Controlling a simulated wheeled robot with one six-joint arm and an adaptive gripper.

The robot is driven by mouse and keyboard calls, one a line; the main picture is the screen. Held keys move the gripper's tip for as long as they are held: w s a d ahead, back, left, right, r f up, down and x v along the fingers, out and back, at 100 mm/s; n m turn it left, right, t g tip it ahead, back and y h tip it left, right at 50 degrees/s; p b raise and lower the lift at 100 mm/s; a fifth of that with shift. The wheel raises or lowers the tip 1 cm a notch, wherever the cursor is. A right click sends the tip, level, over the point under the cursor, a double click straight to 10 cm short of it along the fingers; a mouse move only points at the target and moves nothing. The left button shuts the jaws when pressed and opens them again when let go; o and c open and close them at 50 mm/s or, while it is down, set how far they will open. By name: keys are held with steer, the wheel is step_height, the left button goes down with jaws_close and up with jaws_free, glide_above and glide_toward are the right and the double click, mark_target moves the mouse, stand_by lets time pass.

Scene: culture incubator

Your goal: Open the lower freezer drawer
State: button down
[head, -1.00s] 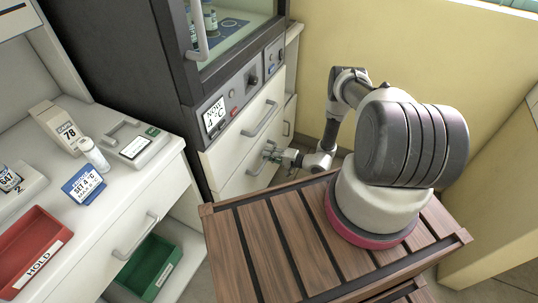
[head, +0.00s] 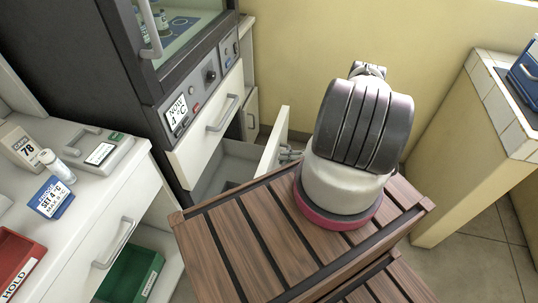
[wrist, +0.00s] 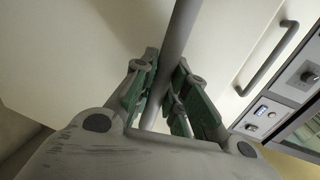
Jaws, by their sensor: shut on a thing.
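The lower freezer drawer stands pulled out of the dark cabinet, its white front (head: 272,142) well clear of the body. Its grey inside (head: 232,162) shows between cabinet and front. My gripper (head: 290,153) is at the outer side of this front, mostly hidden behind my arm in the head view. In the wrist view my gripper (wrist: 168,88) has its green fingers shut around the drawer's grey bar handle (wrist: 181,32), with the white front (wrist: 70,50) behind it. The upper drawer (head: 205,142), with its own handle (head: 223,112), looks closed.
My wooden-slatted base (head: 235,225) stands close in front of the open drawer. A white bench (head: 95,215) is at left, with a red HOLD tray (head: 18,262) and a green bin (head: 130,272) below. A tiled counter (head: 500,100) is at right.

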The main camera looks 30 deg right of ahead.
steer(key=f+v, duration=0.1)
steer(key=v, duration=0.6)
steer(key=shift+s+d+f, duration=0.25)
steer(key=shift+s+d, duration=0.05)
steer(key=shift+d, duration=0.05)
steer(key=c, duration=1.4)
jaws_free()
steer(key=v, duration=1.2)
